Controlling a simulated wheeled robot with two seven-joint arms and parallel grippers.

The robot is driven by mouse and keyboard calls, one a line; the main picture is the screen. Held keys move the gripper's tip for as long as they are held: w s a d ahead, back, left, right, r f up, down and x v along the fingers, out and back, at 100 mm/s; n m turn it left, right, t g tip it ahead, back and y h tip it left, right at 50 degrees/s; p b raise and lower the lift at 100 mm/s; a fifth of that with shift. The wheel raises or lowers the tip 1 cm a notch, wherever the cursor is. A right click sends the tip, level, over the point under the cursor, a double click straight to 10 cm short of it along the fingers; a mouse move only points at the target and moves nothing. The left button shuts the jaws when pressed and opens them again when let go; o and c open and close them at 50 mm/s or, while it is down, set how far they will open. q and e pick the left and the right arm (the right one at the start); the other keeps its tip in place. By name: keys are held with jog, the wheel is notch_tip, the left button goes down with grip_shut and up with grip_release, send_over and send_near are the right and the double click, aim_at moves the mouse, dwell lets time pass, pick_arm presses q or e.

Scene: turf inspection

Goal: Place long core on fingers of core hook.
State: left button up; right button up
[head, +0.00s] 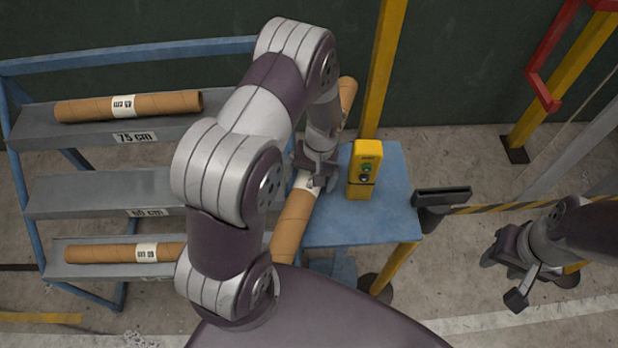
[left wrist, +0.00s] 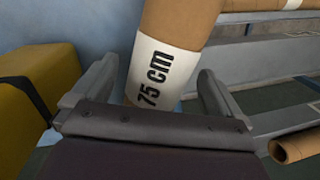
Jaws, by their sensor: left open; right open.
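A long brown cardboard core (head: 294,222) with a white label lies along the left side of a blue table (head: 345,228), partly hidden by my left arm. In the left wrist view the core (left wrist: 180,25) shows a "75 cm" label between the fingers. My left gripper (head: 316,180) is open at that label, a finger on each side; contact cannot be told. My right gripper (head: 503,277) is open and empty at the right, above the floor. A red bent bar (head: 540,88) hangs at the upper right; I cannot tell whether it is the core hook.
A blue rack at left has grey shelves. One core (head: 128,106) lies on the "75 cm" shelf, another (head: 125,252) on the lowest; the "60 cm" shelf (head: 105,195) looks empty. A yellow button box (head: 364,170) stands close right of my left gripper. Yellow posts (head: 383,68) rise behind.

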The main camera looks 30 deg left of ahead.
pick_arm(q)
jog(key=shift+w+d+f, duration=0.1)
jog(key=shift+d+f, duration=0.1)
jog(key=shift+s+a, duration=0.15)
jog(key=shift+s, duration=0.1)
jog(key=shift+c, duration=0.9)
jog(key=shift+s+a+r, duration=0.1)
jog(key=shift+s+a, duration=0.05)
jog(key=shift+a, duration=0.05)
jog(key=c, duration=1.5)
jog(key=shift+w+d+r, duration=0.1)
jog(key=shift+w+d, duration=0.1)
jog(key=shift+w, duration=0.05)
grip_shut()
